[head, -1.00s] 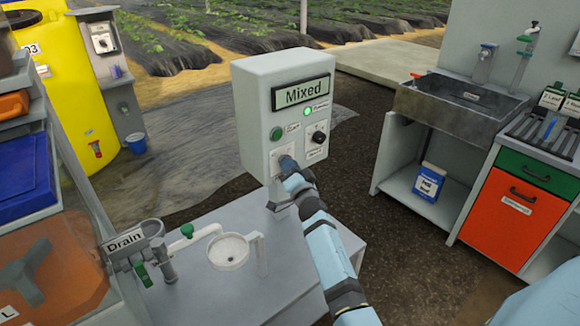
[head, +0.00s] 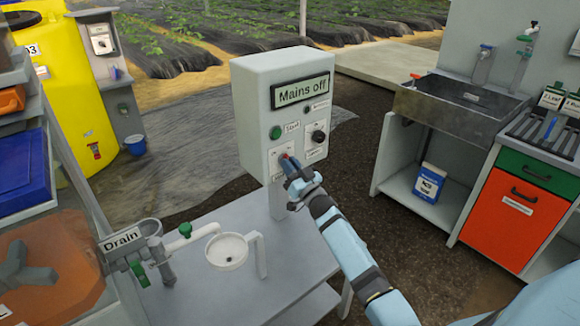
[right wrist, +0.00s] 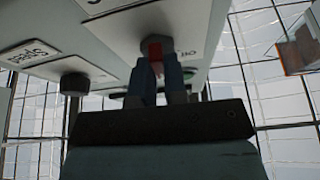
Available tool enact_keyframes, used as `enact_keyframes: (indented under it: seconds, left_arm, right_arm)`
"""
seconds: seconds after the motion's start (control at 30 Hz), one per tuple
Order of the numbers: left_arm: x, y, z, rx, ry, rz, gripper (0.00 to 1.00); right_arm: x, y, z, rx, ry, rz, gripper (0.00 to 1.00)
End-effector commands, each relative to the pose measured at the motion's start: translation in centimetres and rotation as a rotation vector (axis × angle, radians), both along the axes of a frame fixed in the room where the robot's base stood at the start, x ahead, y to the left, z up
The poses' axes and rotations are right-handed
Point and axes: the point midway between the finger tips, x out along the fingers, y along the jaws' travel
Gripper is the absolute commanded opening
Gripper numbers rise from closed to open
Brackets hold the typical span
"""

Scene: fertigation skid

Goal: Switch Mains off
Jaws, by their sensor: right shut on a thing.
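The grey control box (head: 252,115) stands on a post at the grey bench, and its display (head: 302,91) reads "Mains off". The mains switch (head: 284,156) is low on the left of its front, and a bit of red shows there. My right gripper (head: 291,166) is at this switch, with its fingers shut on the handle. In the right wrist view the red handle (right wrist: 155,52) shows between the two dark fingers (right wrist: 158,82). The fingers hide most of the switch and part of its label. The lamp (head: 307,106) under the display is dark. My left gripper is not in view.
A green button (head: 276,132) and a black knob (head: 318,137) are close by on the box front. A sink (head: 460,100) stands at the right.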

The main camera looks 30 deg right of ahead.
Motion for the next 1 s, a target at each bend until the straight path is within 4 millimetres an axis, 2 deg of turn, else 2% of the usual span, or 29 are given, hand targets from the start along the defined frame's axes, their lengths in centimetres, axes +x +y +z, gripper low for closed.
enact_keyframes:
  seconds: [0.6,1.0]
  left_arm:
    - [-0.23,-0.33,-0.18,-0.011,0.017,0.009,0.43]
    - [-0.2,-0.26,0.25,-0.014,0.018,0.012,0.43]
  right_arm:
    - [0.07,-0.31,0.3,-0.573,-0.046,0.0,0.0]
    - [0.1,-0.37,0.35,-0.806,-0.064,-0.002,0.0]
